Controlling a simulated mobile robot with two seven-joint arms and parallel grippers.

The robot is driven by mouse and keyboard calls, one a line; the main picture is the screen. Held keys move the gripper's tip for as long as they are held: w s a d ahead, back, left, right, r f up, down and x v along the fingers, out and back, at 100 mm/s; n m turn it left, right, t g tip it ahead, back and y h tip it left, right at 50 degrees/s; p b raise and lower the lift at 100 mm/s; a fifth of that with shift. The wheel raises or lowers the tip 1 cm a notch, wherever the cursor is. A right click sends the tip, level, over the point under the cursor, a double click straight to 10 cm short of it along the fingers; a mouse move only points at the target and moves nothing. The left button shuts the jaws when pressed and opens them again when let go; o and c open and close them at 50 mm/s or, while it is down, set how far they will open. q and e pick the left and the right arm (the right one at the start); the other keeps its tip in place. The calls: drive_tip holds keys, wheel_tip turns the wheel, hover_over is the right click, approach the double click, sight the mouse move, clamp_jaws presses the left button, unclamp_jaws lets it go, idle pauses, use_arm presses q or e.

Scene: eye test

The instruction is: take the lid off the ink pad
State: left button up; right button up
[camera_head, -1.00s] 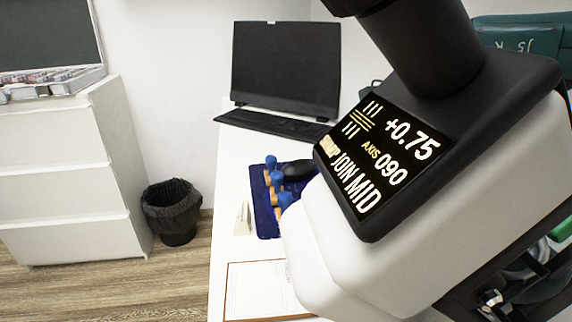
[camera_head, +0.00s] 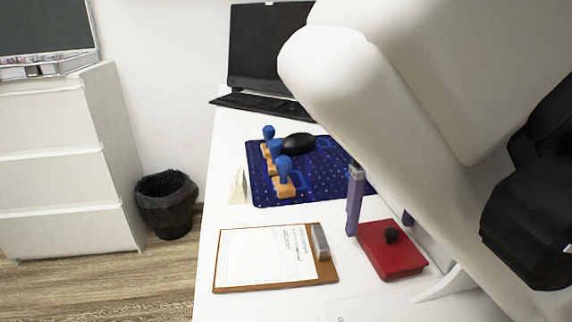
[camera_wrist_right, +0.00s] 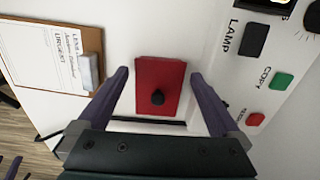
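The ink pad (camera_head: 400,262) is a flat red box on the white desk, with a black round knob (camera_head: 391,235) on its red lid. In the right wrist view the red lid (camera_wrist_right: 160,72) lies between my fingers, its knob (camera_wrist_right: 158,97) towards the near side. My right gripper (camera_head: 380,229) is open and empty, one purple finger left of the box and one right. I cannot tell whether the fingertips touch the desk. The head view does not show my left gripper; purple shapes in the wrist view's lower left corner may be its fingers.
A clipboard (camera_head: 232,287) with paper lies left of the pad. Behind are a blue mat (camera_head: 325,160), several blue-handled stamps (camera_head: 284,172), a black mouse (camera_head: 299,143), keyboard and monitor. A panel with green (camera_wrist_right: 282,80) and red buttons (camera_wrist_right: 254,119) is to the right.

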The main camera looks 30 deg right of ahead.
drive_tip(key=c, duration=1.1)
drive_tip(key=shift+c, duration=0.2)
